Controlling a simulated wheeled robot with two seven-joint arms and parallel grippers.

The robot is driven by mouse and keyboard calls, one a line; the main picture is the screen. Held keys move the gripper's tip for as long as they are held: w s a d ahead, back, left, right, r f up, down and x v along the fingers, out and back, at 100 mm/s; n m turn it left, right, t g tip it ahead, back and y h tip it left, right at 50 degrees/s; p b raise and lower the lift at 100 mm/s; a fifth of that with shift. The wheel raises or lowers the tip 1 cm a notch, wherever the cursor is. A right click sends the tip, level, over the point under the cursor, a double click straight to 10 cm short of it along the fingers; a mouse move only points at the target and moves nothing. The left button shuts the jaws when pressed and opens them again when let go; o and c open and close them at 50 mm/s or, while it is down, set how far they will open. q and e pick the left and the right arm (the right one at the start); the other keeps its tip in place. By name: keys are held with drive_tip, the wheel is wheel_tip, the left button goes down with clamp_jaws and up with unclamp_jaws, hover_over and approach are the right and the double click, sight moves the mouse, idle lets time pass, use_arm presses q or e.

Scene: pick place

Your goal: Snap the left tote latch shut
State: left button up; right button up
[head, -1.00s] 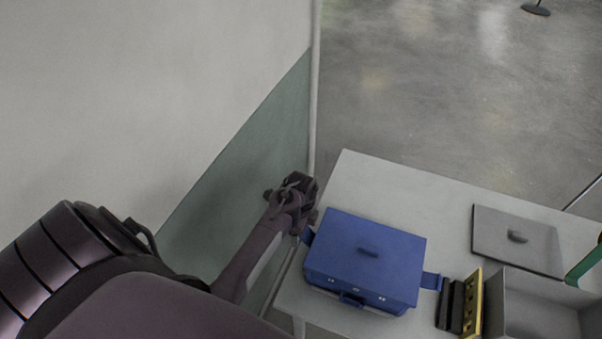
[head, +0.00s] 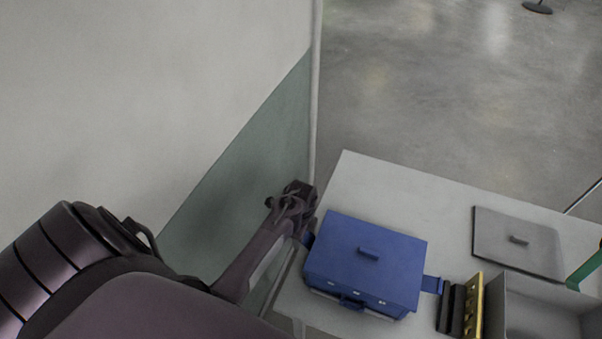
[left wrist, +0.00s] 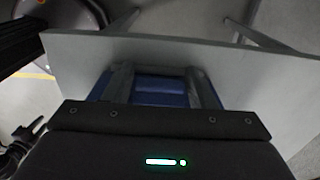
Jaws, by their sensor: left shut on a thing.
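The right latch (head: 432,284) sticks out flat from the right side. In the left wrist view, my two fingers (left wrist: 161,76) are on either side of a blue part (left wrist: 160,92), which appears to be the left latch. The gripper is shut on it. The exact contact is too dark to see. My right gripper is not in view.
The pale table (head: 400,190) is clear behind the tote. To the right are black blocks (head: 450,308), a yellow holed piece (head: 471,305), an open grey bin (head: 535,305), a grey lid (head: 517,243) and a green piece (head: 586,268). A wall (head: 240,190) stands close on the left.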

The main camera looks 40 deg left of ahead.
sight(306, 236)
use_arm(q)
drive_tip(key=shift+w+d+r+y, duration=0.15)
drive_tip(key=shift+r+y, duration=0.1)
drive_tip(key=shift+y, duration=0.45)
drive_tip(key=shift+w+d+r+g+y, duration=0.1)
drive_tip(key=shift+d+r+g+y, duration=0.1)
drive_tip(key=shift+y, duration=0.35)
drive_tip(key=shift+d+r+g+y, duration=0.15)
drive_tip(key=shift+d+g+y, duration=0.05)
drive_tip(key=shift+y, duration=0.35)
drive_tip(key=shift+w+d+r+y, duration=0.15)
drive_tip(key=shift+d+y, duration=0.35)
drive_tip(key=shift+y, duration=0.4)
drive_tip(key=shift+d+r+g+y+b, duration=0.15)
drive_tip(key=shift+d+g+y+b, duration=0.35)
drive_tip(key=shift+y, duration=0.5)
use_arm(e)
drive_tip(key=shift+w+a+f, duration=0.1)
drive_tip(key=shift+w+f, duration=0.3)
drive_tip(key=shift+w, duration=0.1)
use_arm(q)
drive_tip(key=shift+d, duration=0.1)
drive_tip(key=o, duration=1)
drive_tip(key=shift+c, duration=0.2)
